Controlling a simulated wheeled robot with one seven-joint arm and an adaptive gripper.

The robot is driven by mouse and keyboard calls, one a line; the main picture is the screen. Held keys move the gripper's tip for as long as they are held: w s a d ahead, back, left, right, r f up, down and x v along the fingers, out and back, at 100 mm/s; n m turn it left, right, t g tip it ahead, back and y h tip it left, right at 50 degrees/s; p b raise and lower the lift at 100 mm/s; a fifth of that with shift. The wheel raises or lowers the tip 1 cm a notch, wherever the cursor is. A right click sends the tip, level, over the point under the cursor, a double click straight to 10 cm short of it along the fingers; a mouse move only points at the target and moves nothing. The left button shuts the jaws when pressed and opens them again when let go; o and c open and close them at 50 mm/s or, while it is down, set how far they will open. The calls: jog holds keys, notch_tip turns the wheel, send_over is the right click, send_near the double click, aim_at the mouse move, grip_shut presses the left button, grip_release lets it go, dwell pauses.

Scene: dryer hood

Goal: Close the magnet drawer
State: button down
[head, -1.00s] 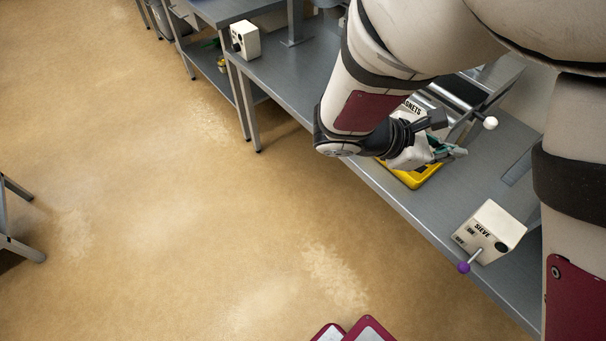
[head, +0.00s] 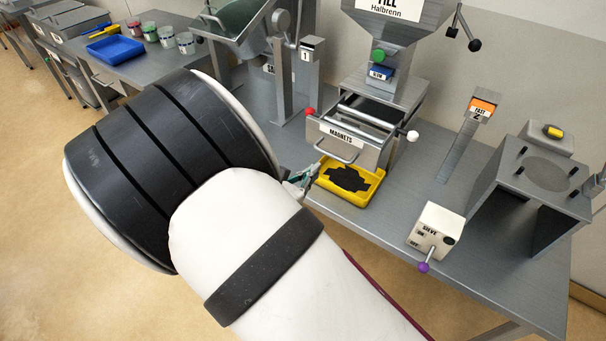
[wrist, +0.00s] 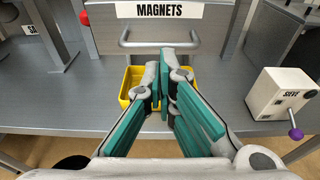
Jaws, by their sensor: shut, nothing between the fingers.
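The magnet drawer (head: 345,143), a grey box with a "MAGNETS" label, stands pulled out below the mill, its rods showing from above. Its bar handle (head: 337,150) is on the front face. In the wrist view the drawer front (wrist: 110,38) is straight ahead, with the handle (wrist: 132,43) across it. My gripper (head: 312,170) has teal-padded fingers that are shut and empty, at the front left of the drawer, low near the handle. In the wrist view its fingertips (wrist: 168,62) overlap the handle's lower edge; I cannot tell whether they touch it.
A yellow tray (head: 377,183) with dark contents sits under the drawer. A sieve switch box (head: 437,229) with a purple-knobbed lever stands to the right on the grey bench (head: 400,211). A red knob (head: 310,111) and white knob (head: 412,135) flank the drawer. A blue tray (head: 116,48) lies farther left.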

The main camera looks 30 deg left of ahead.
aim_at(354, 128)
jog(key=x, duration=0.6)
jog(key=shift+w+p, duration=0.15)
jog(key=shift+p, duration=0.3)
jog(key=shift+w, duration=0.1)
jog(key=r+b+x, duration=0.1)
jog(key=b+x, duration=0.2)
jog(key=x, duration=0.2)
jog(key=b+x, duration=0.2)
jog(key=x, duration=0.3)
jog(key=r+b+x, duration=0.1)
jog(key=b+x, duration=0.2)
jog(key=x, duration=0.3)
jog(key=shift+w+d+r+b, duration=0.15)
jog(key=shift+r+b, duration=0.15)
jog(key=shift+r, duration=0.05)
jog(key=shift+w+r, duration=0.2)
jog(key=shift+w, duration=0.2)
